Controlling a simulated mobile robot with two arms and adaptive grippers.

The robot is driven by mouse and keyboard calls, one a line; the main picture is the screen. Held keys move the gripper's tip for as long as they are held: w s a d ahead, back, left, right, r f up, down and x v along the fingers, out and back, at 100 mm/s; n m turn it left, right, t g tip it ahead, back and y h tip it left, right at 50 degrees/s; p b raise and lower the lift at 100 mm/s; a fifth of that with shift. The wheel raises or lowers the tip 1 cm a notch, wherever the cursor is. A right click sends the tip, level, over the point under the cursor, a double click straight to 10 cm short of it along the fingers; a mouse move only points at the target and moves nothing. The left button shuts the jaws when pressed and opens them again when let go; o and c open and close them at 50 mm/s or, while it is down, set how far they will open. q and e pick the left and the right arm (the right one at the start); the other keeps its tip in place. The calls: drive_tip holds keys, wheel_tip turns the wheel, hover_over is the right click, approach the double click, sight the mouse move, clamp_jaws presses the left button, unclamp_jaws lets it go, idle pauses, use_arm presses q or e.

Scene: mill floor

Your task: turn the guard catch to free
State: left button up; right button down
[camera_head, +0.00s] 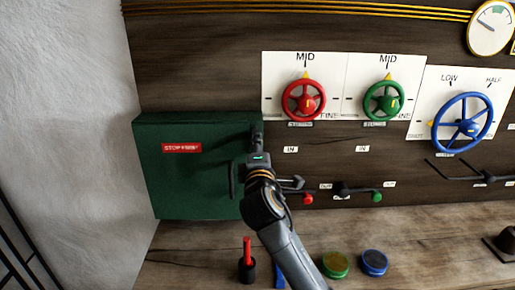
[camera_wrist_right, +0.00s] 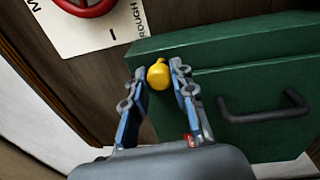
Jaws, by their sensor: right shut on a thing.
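The green guard box (camera_head: 190,185) is mounted on the wooden wall at the left, with a red label reading STOP FIRST (camera_head: 182,148). My right gripper (camera_head: 256,135) is at its upper right edge and hides the catch in the head view. In the right wrist view the catch is a yellow knob (camera_wrist_right: 158,76) at the edge of the green guard (camera_wrist_right: 225,55). My right gripper (camera_wrist_right: 160,70) has its two fingers on either side of the knob and is shut on it. The guard's black handle (camera_wrist_right: 262,108) is beside the fingers. My left gripper is not in view.
Red (camera_head: 304,100), green (camera_head: 384,102) and blue (camera_head: 463,123) handwheels are on the wall to the right. Levers with red (camera_head: 308,199) and green (camera_head: 377,197) knobs sit below. Green (camera_head: 335,264) and blue (camera_head: 374,263) buttons and a red-handled tool (camera_head: 247,252) are on the ledge.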

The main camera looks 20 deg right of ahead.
drive_tip(key=shift+f+m, duration=0.1)
drive_tip(key=shift+m, duration=1.2)
drive_tip(key=c, duration=1.1)
unclamp_jaws()
drive_tip(key=v, duration=1.2)
drive_tip(key=shift+a, duration=0.1)
